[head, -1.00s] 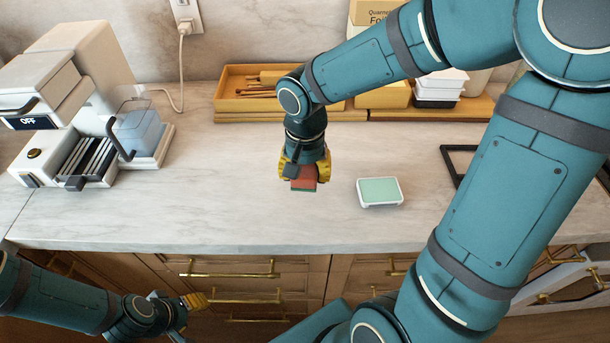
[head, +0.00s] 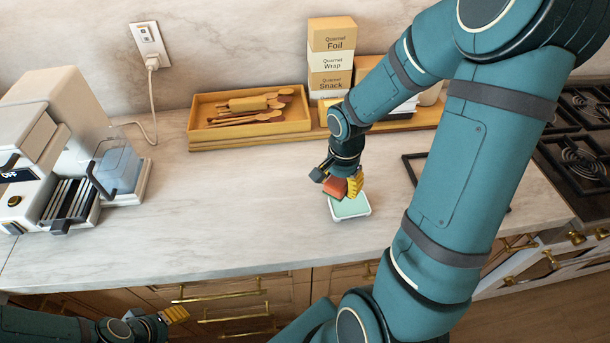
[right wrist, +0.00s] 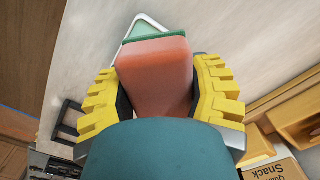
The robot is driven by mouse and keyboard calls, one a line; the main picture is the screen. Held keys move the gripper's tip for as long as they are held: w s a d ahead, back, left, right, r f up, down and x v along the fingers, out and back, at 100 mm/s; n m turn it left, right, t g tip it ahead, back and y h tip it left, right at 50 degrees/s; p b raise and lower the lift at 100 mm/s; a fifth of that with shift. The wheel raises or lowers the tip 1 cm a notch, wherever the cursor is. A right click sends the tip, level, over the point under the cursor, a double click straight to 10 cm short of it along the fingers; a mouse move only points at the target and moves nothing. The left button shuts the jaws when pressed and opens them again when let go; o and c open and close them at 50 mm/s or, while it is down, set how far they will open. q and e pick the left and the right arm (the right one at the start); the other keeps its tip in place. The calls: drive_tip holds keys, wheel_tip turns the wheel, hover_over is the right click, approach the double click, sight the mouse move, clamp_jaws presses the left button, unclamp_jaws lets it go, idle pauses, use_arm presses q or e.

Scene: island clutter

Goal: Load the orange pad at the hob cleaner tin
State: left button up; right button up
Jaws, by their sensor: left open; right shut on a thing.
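My right gripper (head: 341,182) is shut on the orange pad (head: 335,188), a reddish-orange block. In the right wrist view the pad (right wrist: 155,75) sits between the yellow fingers, and its green far edge shows. The hob cleaner tin (head: 351,209), a shallow white tin with a pale green face, lies on the counter just under the pad. Part of it is hidden by the pad and gripper; a corner of the tin (right wrist: 146,24) shows beyond the pad in the wrist view. I cannot tell whether they touch. My left gripper (head: 160,321) is open and empty, below the counter's front edge.
A yellow tray (head: 192,140) of wooden utensils and stacked Foil, Wrap and Snack boxes (head: 331,60) stand at the back. A coffee machine (head: 60,120) is at left. A black frame (head: 411,170) and a hob (head: 582,150) are at right. The counter's left middle is clear.

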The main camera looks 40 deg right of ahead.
sight(349, 205)
drive_tip(key=shift+s+d+m+p, duration=0.4)
drive_tip(key=shift+s+d+m, duration=0.3)
drive_tip(key=shift+s+d, duration=0.35)
drive_tip(key=shift+d, duration=0.3)
use_arm(q)
drive_tip(key=shift+w+f+b, duration=0.15)
drive_tip(key=shift+f+b, duration=1.5)
drive_tip(key=shift+b, duration=0.5)
use_arm(e)
drive_tip(key=shift+f, duration=3.05)
use_arm(q)
drive_tip(key=shift+f+b, duration=0.5)
use_arm(e)
drive_tip(key=shift+f, duration=0.5)
use_arm(q)
drive_tip(key=shift+f, duration=0.25)
use_arm(e)
drive_tip(key=shift+s+a, duration=0.1)
use_arm(q)
drive_tip(key=shift+r, duration=0.15)
use_arm(e)
drive_tip(key=shift+r, duration=0.1)
use_arm(q)
drive_tip(key=shift+r+p, duration=2.2)
drive_tip(key=shift+r, duration=0.1)
use_arm(e)
drive_tip(key=shift+r, duration=3.4)
